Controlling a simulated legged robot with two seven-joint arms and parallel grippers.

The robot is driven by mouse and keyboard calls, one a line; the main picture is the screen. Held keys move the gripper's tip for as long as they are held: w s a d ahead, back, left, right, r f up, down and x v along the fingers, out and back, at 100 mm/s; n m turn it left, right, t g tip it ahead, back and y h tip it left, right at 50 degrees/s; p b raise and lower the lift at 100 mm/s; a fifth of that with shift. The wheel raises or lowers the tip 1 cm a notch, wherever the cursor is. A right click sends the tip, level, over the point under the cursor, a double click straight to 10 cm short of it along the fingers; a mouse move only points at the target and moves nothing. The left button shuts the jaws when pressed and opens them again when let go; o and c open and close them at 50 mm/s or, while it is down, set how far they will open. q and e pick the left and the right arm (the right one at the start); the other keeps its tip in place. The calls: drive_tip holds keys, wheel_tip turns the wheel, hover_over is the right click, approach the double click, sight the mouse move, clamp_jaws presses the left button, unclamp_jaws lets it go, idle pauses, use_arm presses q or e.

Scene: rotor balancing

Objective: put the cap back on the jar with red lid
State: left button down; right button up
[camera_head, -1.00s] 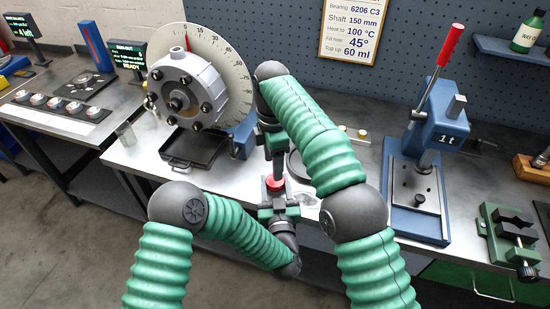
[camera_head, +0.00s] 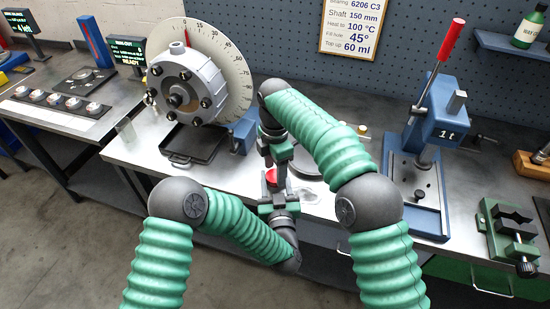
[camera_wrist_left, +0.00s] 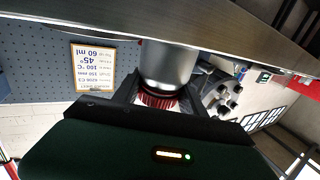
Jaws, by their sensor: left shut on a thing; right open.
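The red lid (camera_head: 271,176) is near the front edge of the bench in the head view, partly hidden behind gripper parts. In the left wrist view, which is upside down, the ribbed red lid (camera_wrist_left: 158,98) sits between my dark left fingers. A grey cylindrical jar body (camera_wrist_left: 169,64) adjoins it on the bench side; I cannot tell whether the lid is seated. My left gripper (camera_head: 277,200) reaches in from the front and is shut on the lid. My right gripper (camera_head: 279,166) points down beside the lid and is open; its fingertips are partly hidden.
A rotor housing with a dial (camera_head: 185,85) and a black tray (camera_head: 193,146) stand left. A blue press (camera_head: 416,190) and a green vise (camera_head: 508,235) stand right. Small pale-capped items (camera_head: 362,131) lie behind my right arm.

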use_arm(q)
drive_tip(key=shift+f, duration=0.25)
use_arm(e)
drive_tip(key=shift+f, duration=0.75)
clamp_jaws()
drive_tip(key=m, duration=0.6)
drive_tip(key=shift+m, duration=0.3)
drive_tip(key=shift+o, duration=1.3)
unclamp_jaws()
drive_tip(key=shift+r, duration=2.3)
